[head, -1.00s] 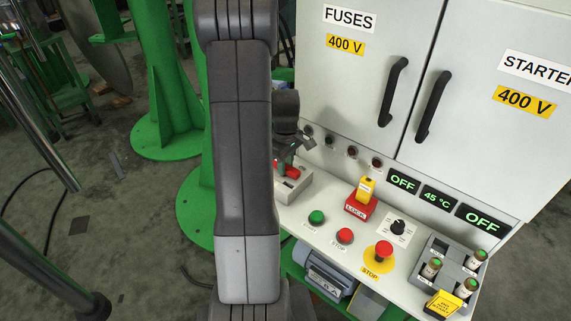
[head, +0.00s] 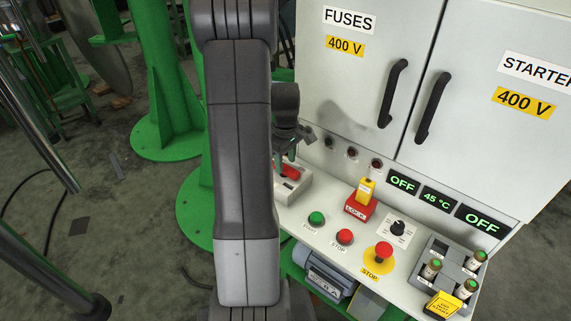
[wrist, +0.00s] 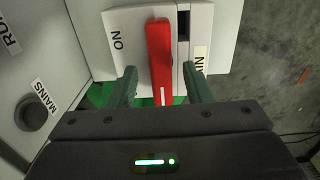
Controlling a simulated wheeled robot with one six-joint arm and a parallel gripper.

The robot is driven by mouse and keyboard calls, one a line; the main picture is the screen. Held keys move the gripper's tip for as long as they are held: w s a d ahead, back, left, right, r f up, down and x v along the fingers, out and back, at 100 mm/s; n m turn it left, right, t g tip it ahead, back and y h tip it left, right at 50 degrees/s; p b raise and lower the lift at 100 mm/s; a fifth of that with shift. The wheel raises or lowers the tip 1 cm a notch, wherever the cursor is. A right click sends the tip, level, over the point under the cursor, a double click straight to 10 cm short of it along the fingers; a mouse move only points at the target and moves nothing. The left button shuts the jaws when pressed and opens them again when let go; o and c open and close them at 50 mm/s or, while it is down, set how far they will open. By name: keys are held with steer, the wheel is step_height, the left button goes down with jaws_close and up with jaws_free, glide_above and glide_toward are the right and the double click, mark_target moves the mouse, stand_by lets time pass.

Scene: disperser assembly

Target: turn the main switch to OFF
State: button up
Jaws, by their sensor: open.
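The main switch has a red handle (wrist: 159,55) on a light grey box (wrist: 124,38). My gripper (wrist: 159,80) is open, with one green finger on each side of the handle and gaps visible between. In the head view the handle (head: 290,174) and box (head: 298,186) sit at the panel's left end. My gripper (head: 288,155) is above them, partly hidden by my arm. The OFF marking cannot be read.
A padlock-like yellow and red LOCK piece (head: 361,202), a green START button (head: 316,219), red STOP button (head: 345,237) and emergency stop (head: 383,251) stand to the right. The cabinet (head: 340,85) rises behind. A MAINS lamp (wrist: 35,114) is left in the wrist view.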

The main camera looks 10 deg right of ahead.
mark_target(286, 166)
step_height(286, 166, up, 12)
steer(key=shift+p, duration=0.35)
steer(key=shift+f, duration=0.15)
step_height(286, 166, down, 14)
steer(key=shift+b, duration=0.5)
